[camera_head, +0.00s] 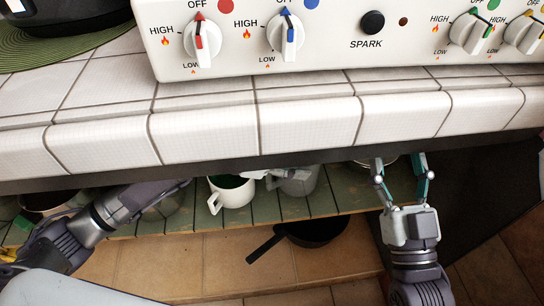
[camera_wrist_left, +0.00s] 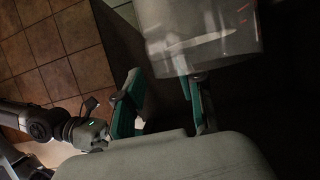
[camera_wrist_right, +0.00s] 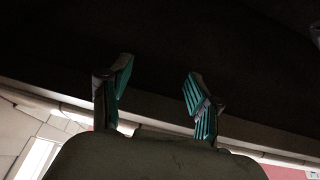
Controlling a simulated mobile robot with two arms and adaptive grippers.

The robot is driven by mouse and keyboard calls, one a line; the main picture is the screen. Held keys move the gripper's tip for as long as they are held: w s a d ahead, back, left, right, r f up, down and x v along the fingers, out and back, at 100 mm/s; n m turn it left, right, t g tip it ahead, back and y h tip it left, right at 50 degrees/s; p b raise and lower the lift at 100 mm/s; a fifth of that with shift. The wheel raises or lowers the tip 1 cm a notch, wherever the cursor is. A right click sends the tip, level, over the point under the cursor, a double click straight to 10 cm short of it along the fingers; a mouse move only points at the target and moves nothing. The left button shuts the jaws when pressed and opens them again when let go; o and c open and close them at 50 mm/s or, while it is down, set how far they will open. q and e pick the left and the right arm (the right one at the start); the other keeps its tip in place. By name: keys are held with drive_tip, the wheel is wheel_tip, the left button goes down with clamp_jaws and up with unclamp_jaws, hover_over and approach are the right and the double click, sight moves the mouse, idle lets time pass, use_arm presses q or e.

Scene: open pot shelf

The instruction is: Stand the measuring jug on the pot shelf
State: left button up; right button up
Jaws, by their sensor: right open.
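The clear measuring jug (camera_wrist_left: 205,35) fills the top of the left wrist view; a greyish see-through body, probably the same jug, shows under the counter edge in the head view (camera_head: 298,183). In the head view my left arm reaches under the counter. My right gripper (camera_head: 401,170) is open and empty near the shelf's right end; its spread fingers also show in the right wrist view (camera_wrist_right: 160,80). The pot shelf (camera_head: 265,208) has green slats.
A white mug (camera_head: 234,193) stands on the shelf left of the greyish body. A dark pan (camera_head: 318,231) lies below the shelf. The tiled counter edge (camera_head: 310,125) overhangs the shelf and hides its back. A stove (camera_head: 340,35) stands on the counter.

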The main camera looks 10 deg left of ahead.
use_arm(q)
drive_tip(key=s+a+r+n+t+y+p, duration=0.1)
drive_tip(key=s+a+r+n+t+y, duration=0.5)
drive_tip(key=a+n+t, duration=0.5)
wheel_tip(320, 180, up, 2)
drive_tip(key=t+y, duration=0.2)
drive_tip(key=t, duration=0.1)
drive_tip(key=shift+r, duration=0.15)
use_arm(e)
drive_tip(key=f+g, duration=0.1)
drive_tip(key=f, duration=0.1)
drive_tip(key=w+f+g+h, duration=0.1)
drive_tip(key=f+g, duration=0.1)
drive_tip(key=f, duration=0.1)
drive_tip(key=shift+w+d+f+g, duration=0.1)
drive_tip(key=shift+d+f+g, duration=0.1)
drive_tip(key=shift+g, duration=0.1)
use_arm(q)
drive_tip(key=shift+s, duration=0.15)
